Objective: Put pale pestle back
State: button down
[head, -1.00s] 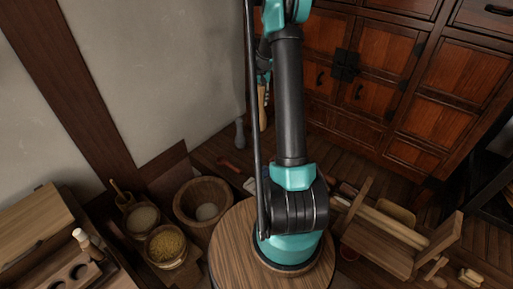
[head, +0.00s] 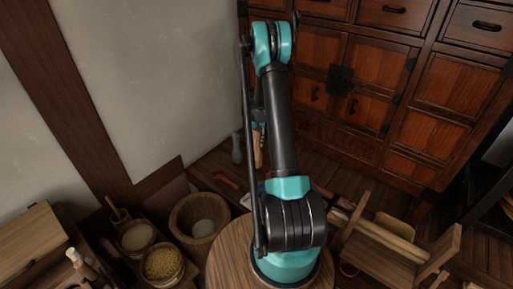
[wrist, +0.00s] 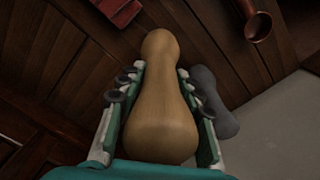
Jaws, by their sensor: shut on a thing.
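The pale pestle (wrist: 160,120), tan wood with a wide rounded end and a narrower knob end, lies between the two fingers of my gripper (wrist: 160,95) in the wrist view. My gripper is shut on it. In the head view the pale pestle (head: 258,150) hangs below my arm near the wall, partly hidden by the arm links. At the lower left, a wooden rack (head: 35,268) is cut off by the picture edge. A pestle with a light knob (head: 76,258) stands there. Its holes are not clear now.
A grey pestle-like object (head: 237,148) stands near the wall; it also shows beside my gripper in the wrist view (wrist: 214,105). A wooden bowl (head: 180,222) and grain tubs (head: 163,266) stand left. A cabinet (head: 400,110) is behind; a wooden stand (head: 385,255) is at right.

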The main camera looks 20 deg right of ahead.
aim_at(257, 146)
jog(key=shift+f, duration=1.9)
jog(key=c, duration=1)
grip_release()
